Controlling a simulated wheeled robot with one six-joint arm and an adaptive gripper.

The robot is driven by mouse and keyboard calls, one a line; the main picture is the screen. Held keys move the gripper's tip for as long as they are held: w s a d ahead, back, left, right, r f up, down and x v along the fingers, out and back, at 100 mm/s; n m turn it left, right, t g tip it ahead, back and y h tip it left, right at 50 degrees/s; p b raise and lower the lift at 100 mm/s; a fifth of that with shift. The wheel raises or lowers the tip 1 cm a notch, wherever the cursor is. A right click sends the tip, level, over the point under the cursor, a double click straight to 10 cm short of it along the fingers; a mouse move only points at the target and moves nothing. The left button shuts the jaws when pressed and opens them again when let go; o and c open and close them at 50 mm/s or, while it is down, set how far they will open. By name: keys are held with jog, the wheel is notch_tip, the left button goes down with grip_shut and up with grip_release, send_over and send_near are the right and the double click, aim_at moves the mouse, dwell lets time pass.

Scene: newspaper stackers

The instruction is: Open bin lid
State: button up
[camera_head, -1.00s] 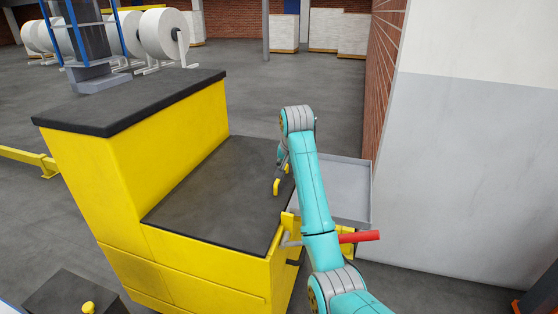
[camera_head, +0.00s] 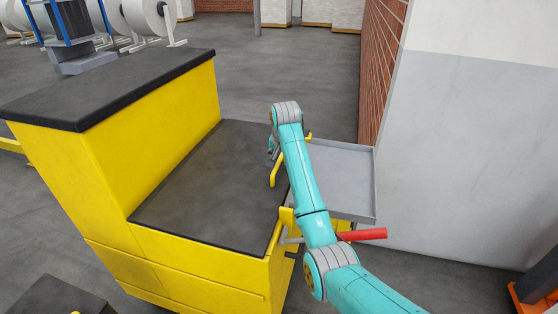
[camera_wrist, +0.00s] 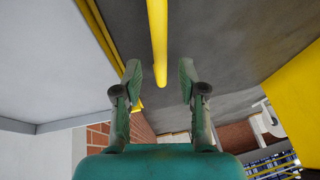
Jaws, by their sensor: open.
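The yellow bin has a low, flat black top (camera_head: 215,190), which looks like the lid and lies level. A yellow bar handle (camera_head: 276,172) shows at its right side, partly hidden by my arm. In the wrist view the yellow bar (camera_wrist: 158,40) runs from the top edge down between my fingertips. My gripper (camera_wrist: 159,76) is open, one finger on each side of the bar's near end, with gaps visible on both sides. In the head view my gripper (camera_head: 271,148) is small and mostly hidden behind the arm.
A higher black-topped yellow block (camera_head: 110,85) rises at the left. A grey tray (camera_head: 345,180) and a red handle (camera_head: 362,235) are right of my arm. A grey-white wall (camera_head: 470,170) bounds the right. Open floor (camera_head: 290,65) lies behind.

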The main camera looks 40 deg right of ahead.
jog(key=shift+x, duration=1.15)
grip_shut()
jog(key=shift+r, duration=0.1)
